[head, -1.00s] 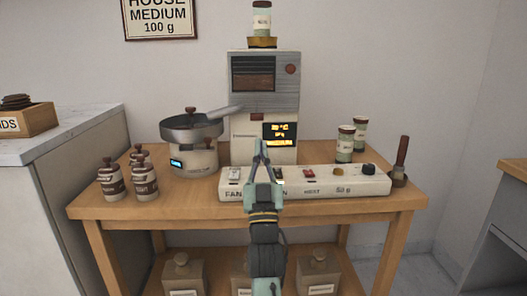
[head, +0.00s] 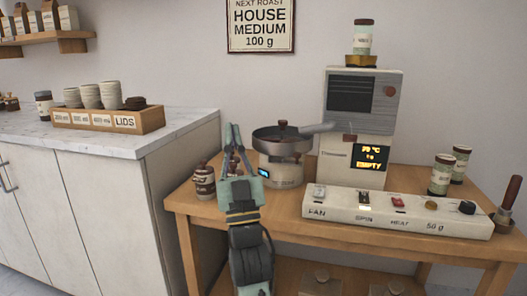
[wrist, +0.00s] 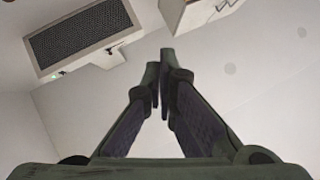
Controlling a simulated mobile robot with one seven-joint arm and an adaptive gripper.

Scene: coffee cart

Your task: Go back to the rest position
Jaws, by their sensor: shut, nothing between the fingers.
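My gripper (head: 235,140) points up in the head view, in front of the left end of the wooden table. Its fingers are shut with nothing between them. In the wrist view my gripper (wrist: 160,75) shows its two fingertips together against a pale background. It stands between the brown-labelled jars (head: 203,183) and the pan on its white base, and hides part of what is behind it.
The table (head: 290,225) holds a pan (head: 283,137), a roaster machine (head: 362,115), a switch panel (head: 395,212) and green-labelled jars (head: 442,175). A white counter (head: 185,128) at left carries a wooden cup box (head: 150,121). A sign (head: 261,25) hangs on the wall.

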